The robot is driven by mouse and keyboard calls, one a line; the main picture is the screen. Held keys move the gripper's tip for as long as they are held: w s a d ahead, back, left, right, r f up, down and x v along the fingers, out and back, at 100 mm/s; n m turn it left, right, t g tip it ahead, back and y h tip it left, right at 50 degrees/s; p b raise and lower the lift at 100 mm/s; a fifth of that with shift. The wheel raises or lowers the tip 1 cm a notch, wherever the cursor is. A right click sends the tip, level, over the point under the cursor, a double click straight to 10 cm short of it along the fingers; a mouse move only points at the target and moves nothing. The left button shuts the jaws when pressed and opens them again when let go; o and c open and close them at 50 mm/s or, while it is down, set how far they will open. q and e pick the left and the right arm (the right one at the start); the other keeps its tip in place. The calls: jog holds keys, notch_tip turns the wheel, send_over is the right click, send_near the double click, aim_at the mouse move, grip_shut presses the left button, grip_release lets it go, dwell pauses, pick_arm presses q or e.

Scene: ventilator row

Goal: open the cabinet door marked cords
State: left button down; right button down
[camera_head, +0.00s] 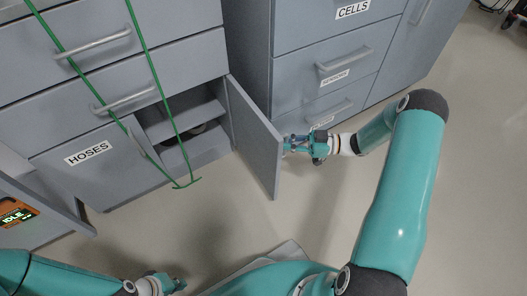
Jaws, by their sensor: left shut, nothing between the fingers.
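A grey cabinet door (254,138) stands swung outward from a low compartment (205,152). Its inner face is toward me; its outer face and any marking on it are hidden, so I cannot read "cords". My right gripper (291,146) is at the outer side of this door, close to its free edge; its fingertips are partly hidden, so I cannot tell whether they touch or grip anything. My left gripper (177,284) is low at the bottom edge, shut and empty, above the floor and away from the cabinets.
The open compartment holds a shelf and a dark item (198,128). Green lines (159,85) run down across the drawers. A CELLS drawer unit (335,45) stands behind my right gripper. Clear floor (225,215) lies in front.

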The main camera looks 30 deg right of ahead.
jog(key=shift+d, duration=0.65)
jog(key=c, duration=1.2)
grip_release()
jog(key=v, duration=1.2)
jog(key=shift+w+f, duration=0.1)
